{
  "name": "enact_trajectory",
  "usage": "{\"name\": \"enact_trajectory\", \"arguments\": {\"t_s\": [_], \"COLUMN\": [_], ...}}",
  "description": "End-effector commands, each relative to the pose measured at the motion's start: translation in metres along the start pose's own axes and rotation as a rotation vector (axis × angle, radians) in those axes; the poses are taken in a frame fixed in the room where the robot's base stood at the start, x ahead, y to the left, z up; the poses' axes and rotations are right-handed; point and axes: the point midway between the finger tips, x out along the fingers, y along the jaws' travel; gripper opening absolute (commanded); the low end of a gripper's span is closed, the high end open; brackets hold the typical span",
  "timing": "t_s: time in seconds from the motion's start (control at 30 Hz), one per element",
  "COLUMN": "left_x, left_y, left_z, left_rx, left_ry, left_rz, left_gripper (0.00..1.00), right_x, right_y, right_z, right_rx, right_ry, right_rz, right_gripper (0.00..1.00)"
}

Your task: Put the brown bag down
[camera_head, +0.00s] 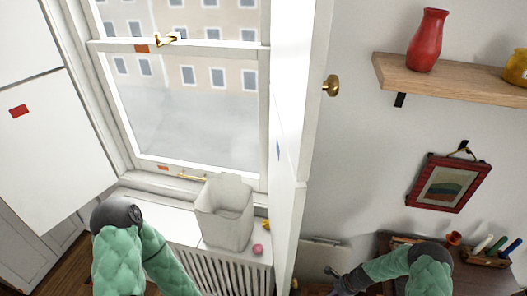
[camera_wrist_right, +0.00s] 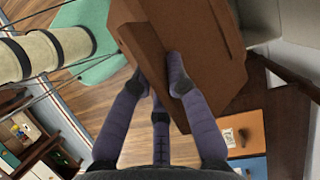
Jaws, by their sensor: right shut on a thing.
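The brown bag (camera_wrist_right: 195,45) fills the upper middle of the right wrist view as a tilted, boxy brown shape. My right gripper (camera_wrist_right: 160,82) is shut on it, with its purple-grey fingers on either side of a brown edge. The bag hangs clear above the wooden floor in that view. In the head view my right arm comes in at the lower right, and I cannot make out the bag there. My left arm shows at the lower left of the head view, but its gripper is out of the picture.
A white bin (camera_head: 225,222) stands on the window sill above the radiator (camera_head: 222,272), beside a pink ball (camera_head: 257,249). A shelf (camera_head: 460,82) holds a red vase (camera_head: 427,40). Bare wooden floor (camera_wrist_right: 100,98) and a teal mat (camera_wrist_right: 92,40) show below the bag.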

Motion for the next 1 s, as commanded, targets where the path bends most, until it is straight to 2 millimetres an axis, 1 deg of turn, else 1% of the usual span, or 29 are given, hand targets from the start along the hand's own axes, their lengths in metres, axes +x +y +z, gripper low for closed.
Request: {"name": "enact_trajectory", "arguments": {"t_s": [0.03,0.27,0.37,0.5,0.67,1.0], "left_x": [0.007,0.027,0.041,0.066,0.092,0.148], "left_y": [-0.003,-0.009,-0.015,-0.024,-0.033,-0.053], "left_z": [0.0,-0.001,-0.001,-0.002,-0.003,-0.005], "left_rx": [0.0,0.0,0.0,0.0,0.0,0.0], "left_ry": [-0.001,-0.001,-0.001,-0.001,-0.001,-0.001], "left_rz": [0.0,0.0,0.0,0.0,0.0,0.0], "left_gripper": [0.4,0.4,0.4,0.4,0.4,0.4], "right_x": [0.003,0.006,0.008,0.011,0.011,0.009], "right_y": [-0.003,-0.01,-0.014,-0.018,-0.019,-0.014], "right_z": [0.002,0.017,0.026,0.043,0.061,0.089], "right_rx": [-0.023,-0.143,-0.225,-0.373,-0.544,-0.899], "right_ry": [0.001,0.002,0.002,0.003,0.004,0.004], "right_rz": [0.006,0.056,0.089,0.149,0.221,0.368], "right_gripper": [0.0,0.0,0.0,0.0,0.0,0.0]}}
